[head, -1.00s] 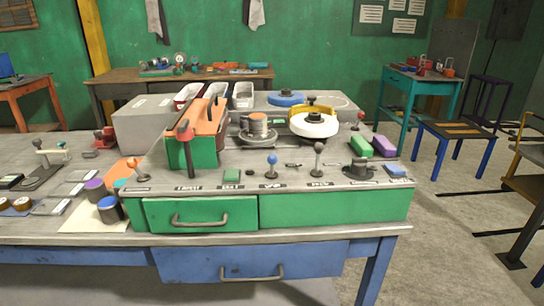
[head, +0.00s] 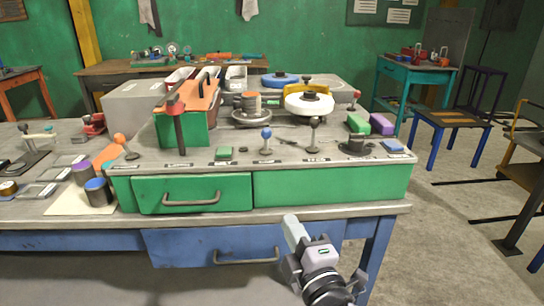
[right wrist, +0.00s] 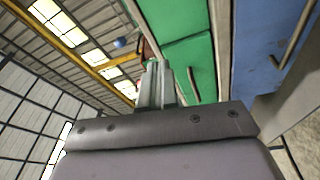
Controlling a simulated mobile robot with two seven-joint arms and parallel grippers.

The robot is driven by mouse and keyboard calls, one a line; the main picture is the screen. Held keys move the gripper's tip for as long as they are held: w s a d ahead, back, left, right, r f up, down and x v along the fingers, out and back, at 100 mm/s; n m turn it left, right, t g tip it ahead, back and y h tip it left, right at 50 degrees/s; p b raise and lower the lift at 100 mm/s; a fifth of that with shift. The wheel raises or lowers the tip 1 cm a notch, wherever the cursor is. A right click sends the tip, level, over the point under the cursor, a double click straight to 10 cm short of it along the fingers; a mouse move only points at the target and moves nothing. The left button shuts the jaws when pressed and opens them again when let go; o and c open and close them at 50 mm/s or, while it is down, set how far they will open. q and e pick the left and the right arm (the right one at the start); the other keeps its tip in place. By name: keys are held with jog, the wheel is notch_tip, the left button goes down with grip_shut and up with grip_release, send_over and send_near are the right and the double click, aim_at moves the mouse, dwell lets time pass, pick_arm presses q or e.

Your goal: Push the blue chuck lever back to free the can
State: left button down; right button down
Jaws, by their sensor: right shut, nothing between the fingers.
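The blue chuck lever (head: 266,141) stands on the front ledge of the green machine, its blue ball knob on top. In the right wrist view the blue knob (right wrist: 119,42) shows beyond the machine's edge. My left gripper is not in view.
A grey-knobbed lever (head: 314,134) stands right of the blue one, and an orange-knobbed lever (head: 123,145) at the left. A green button block (head: 224,153) is beside the blue lever. The bench edge and green drawer (head: 193,194) lie at the front.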

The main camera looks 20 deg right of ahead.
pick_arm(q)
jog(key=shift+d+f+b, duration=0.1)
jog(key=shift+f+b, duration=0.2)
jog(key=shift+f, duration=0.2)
pick_arm(e)
notch_tip(320, 180, up, 6)
jog(key=n+t+h, duration=0.1)
jog(key=n+t, duration=0.1)
jog(key=shift+w+r, duration=0.2)
jog(key=shift+w, duration=0.05)
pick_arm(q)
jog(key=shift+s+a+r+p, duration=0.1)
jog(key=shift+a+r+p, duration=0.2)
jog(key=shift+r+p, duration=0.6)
pick_arm(e)
send_near(268, 137)
jog(key=x, duration=0.7)
pick_arm(q)
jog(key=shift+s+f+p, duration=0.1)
jog(key=shift+p, duration=0.2)
